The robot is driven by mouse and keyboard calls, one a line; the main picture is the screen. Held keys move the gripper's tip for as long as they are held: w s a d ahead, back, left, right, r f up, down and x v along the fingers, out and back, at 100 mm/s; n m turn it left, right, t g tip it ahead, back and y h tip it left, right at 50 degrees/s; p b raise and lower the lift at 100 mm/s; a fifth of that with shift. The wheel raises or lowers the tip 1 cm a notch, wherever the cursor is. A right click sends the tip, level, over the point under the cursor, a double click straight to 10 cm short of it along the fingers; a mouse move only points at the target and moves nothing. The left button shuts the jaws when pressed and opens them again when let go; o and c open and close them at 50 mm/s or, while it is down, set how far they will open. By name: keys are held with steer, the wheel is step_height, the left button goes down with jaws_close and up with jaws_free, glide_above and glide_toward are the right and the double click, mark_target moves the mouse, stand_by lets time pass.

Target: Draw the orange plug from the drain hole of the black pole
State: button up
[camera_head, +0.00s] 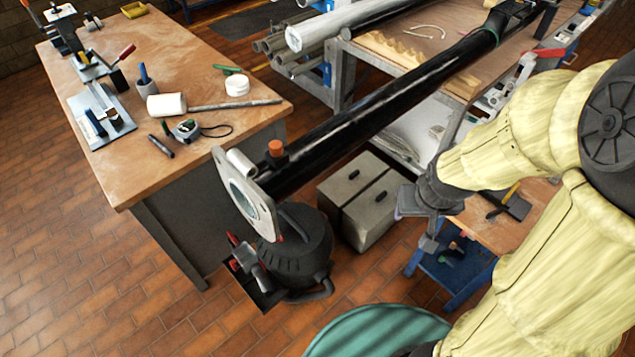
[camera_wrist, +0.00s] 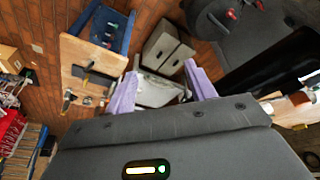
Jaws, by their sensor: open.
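The orange plug (camera_head: 275,147) sits upright on top of the black pole (camera_head: 345,123), near its lower left end, in the head view. A pale flange plate (camera_head: 239,192) is on that end, just left of the plug. My gripper (camera_head: 414,226) is right of the plug and apart from it, below the pole in the picture. In the wrist view my gripper (camera_wrist: 160,70) shows two lilac fingers spread apart with nothing held between them. The black pole (camera_wrist: 262,72) passes at the right of the wrist view. I cannot see the plug there. The drain hole is hidden by the plug.
A blue-framed stand (camera_head: 455,275) is below my gripper. A teal round object (camera_head: 375,330) is at the front.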

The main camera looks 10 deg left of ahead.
steer(key=w+a+f+n+t+y, duration=0.4)
steer(key=w+a+f+n, duration=0.3)
steer(key=w+a, duration=0.25)
steer(key=s+a+r+n+t+y, duration=0.1)
steer(key=s+a+r+t+y, duration=0.1)
steer(key=a+y, duration=0.7)
steer(key=a+r+t, duration=0.1)
steer(key=a+t, duration=0.1)
steer(key=a, duration=0.1)
steer(key=shift+n+y+p, duration=0.3)
steer(key=shift+y+p, duration=0.1)
steer(key=shift+w, duration=0.15)
